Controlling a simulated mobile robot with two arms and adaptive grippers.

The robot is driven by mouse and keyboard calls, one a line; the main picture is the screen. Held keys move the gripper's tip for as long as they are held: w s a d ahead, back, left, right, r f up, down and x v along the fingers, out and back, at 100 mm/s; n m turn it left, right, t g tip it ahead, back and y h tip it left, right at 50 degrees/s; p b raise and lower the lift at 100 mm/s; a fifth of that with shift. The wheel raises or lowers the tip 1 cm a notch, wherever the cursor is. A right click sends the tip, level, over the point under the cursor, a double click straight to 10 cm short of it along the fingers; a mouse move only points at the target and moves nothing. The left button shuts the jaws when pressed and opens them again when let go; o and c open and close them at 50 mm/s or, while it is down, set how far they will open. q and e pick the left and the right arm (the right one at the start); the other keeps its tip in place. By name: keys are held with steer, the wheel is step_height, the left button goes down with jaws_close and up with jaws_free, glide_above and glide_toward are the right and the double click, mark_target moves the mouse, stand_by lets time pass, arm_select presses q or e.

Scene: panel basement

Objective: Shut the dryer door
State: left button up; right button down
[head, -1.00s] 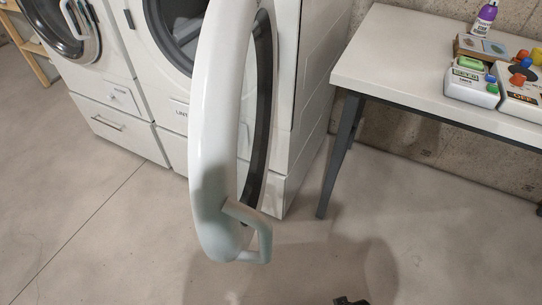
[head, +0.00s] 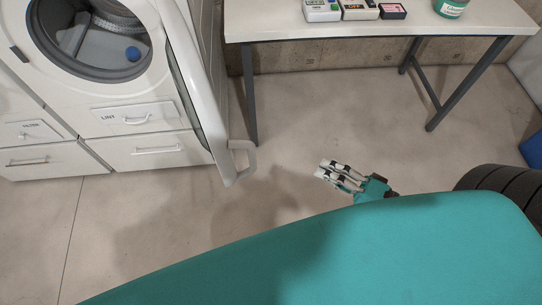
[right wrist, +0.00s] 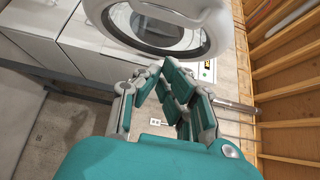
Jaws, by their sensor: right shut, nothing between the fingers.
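The dryer (head: 95,125) is at the left of the head view, its round opening uncovered. A grey cloth and a blue ball show in its drum. The white dryer door (head: 196,75) stands open at the opening's right side, seen nearly edge-on. Its pale handle (head: 245,158) is at the lower end. My right gripper (head: 325,171) is to the right of the handle, apart from it, over the floor. It is shut and empty. In the right wrist view its fingers (right wrist: 163,72) close together below a white round ring with glass; I cannot tell if that is the door. My left gripper is out of view.
A white table (head: 400,27) with dark legs stands right of the dryer, with small boxes and a green jar (head: 451,7) on it. A dark ribbed round object (head: 505,185) is at the right. My teal arm link covers the bottom. Floor between door and gripper is clear.

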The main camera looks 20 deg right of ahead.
steer(key=s+a+p+x, duration=0.1)
steer(key=a+x, duration=0.1)
steer(key=x, duration=1)
steer(key=shift+a+f, duration=0.15)
steer(key=shift+a, duration=0.1)
steer(key=shift+s, duration=0.1)
